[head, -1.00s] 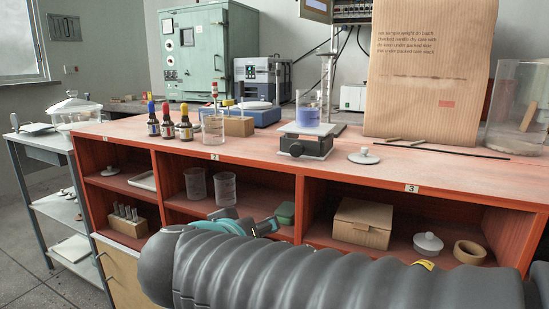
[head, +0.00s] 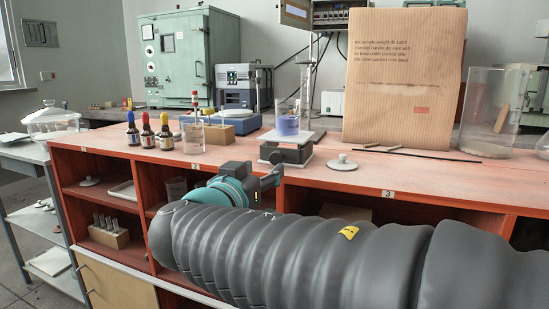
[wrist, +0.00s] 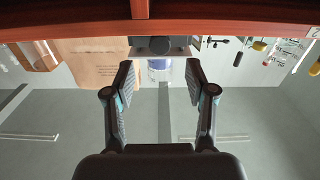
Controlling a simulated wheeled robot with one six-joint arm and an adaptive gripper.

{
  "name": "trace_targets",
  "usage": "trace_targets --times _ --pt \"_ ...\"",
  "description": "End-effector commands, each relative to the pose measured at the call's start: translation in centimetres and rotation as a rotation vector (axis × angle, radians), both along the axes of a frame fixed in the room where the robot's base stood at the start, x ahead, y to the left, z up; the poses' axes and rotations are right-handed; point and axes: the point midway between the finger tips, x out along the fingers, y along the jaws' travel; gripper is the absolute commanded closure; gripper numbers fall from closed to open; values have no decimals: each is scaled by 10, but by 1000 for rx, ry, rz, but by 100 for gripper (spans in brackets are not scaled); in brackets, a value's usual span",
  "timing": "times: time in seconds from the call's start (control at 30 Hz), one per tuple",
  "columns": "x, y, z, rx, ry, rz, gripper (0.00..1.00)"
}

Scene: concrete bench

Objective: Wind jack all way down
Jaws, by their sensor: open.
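The lab jack (head: 287,152) stands on the red bench top, with a pale top plate and a dark body. A beaker of blue liquid (head: 287,125) stands upright on its plate. My gripper (head: 272,179) is in front of the bench's front edge, just below and in front of the jack, apart from it. In the wrist view, which looks upside down, my gripper (wrist: 160,75) is open, its two fingers apart with nothing between them. The jack (wrist: 150,42) shows beyond the fingertips, with the beaker (wrist: 159,66) below it in the picture.
Dropper bottles (head: 148,131) and a glass beaker (head: 192,138) stand left of the jack. A white lid (head: 342,162) and a dark rod (head: 425,154) lie to the right. The bench front edge (head: 335,182) lies close to my gripper.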

Motion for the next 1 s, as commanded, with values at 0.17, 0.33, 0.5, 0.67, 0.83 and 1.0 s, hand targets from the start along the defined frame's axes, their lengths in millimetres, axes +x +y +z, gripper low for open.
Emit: trace_targets --times 0.17,0.33,0.5,0.67,0.83,1.0 --pt "30 -12 2 -1 1 -5 44" --pt "53 -20 1 -2 2 -3 44" --pt "66 -25 1 0 0 -1 44" --pt "70 -26 0 -1 0 0 44" --pt "70 -26 0 -1 0 0 44" --pt "70 -25 0 0 0 0 77"
